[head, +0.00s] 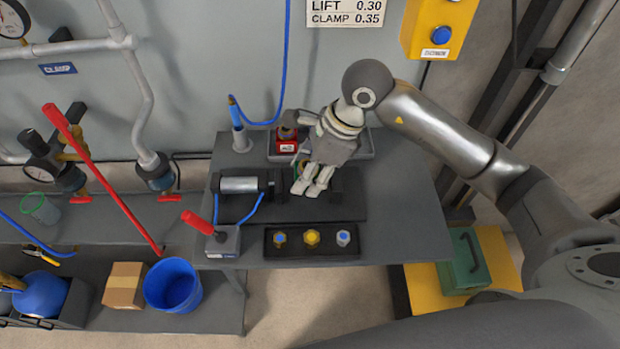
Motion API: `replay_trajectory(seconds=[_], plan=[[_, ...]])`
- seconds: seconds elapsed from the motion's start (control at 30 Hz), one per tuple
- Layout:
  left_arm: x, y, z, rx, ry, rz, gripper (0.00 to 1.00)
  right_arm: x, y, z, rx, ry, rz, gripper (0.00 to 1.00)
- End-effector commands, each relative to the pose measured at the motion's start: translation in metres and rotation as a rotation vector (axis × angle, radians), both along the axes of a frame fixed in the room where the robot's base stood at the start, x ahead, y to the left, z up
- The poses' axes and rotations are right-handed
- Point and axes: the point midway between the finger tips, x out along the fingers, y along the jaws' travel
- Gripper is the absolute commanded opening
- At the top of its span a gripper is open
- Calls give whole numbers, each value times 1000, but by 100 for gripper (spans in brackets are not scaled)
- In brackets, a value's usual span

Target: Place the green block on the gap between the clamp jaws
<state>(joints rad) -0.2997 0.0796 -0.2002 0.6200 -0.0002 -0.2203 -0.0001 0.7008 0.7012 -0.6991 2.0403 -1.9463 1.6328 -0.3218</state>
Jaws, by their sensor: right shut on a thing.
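The clamp stands on the grey table, with a silver cylinder (240,185) at its left and dark jaws (276,183) to the right of it. My right gripper (312,190) points down over the clamp's gap, its pale fingers shut on the green block. The fingers and hand hide nearly all of the block; only a small greenish patch shows beside them. I cannot tell whether the block touches the jaws. My left gripper is not in view.
Behind the hand is a grey tray (363,149) with a red block (287,142). In front lies a dark strip (375,242) with several coloured knobs. A red-handled lever box (223,241) stands at the front left. A blue pen-like tool (238,118) stands upright behind the clamp.

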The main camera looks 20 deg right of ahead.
Motion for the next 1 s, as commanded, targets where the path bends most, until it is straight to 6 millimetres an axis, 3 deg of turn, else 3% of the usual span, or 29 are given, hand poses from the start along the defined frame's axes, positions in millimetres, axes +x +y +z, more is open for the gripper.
replay_trajectory(seconds=[0.3,0.7,0.73,0.87,1.0], plan=[[0,0,10,0,0,0,37,5,-6,-36,1,3,-1,12],[0,0,4,0,-1,0,37,5,-6,-43,0,-1,0,12],[0,0,5,0,-1,0,37,5,-6,-43,-1,0,0,47],[1,0,6,0,-1,0,37,5,-6,-42,-1,2,-1,64],[1,0,6,0,-1,0,37,4,-6,-42,-1,2,-1,66]])
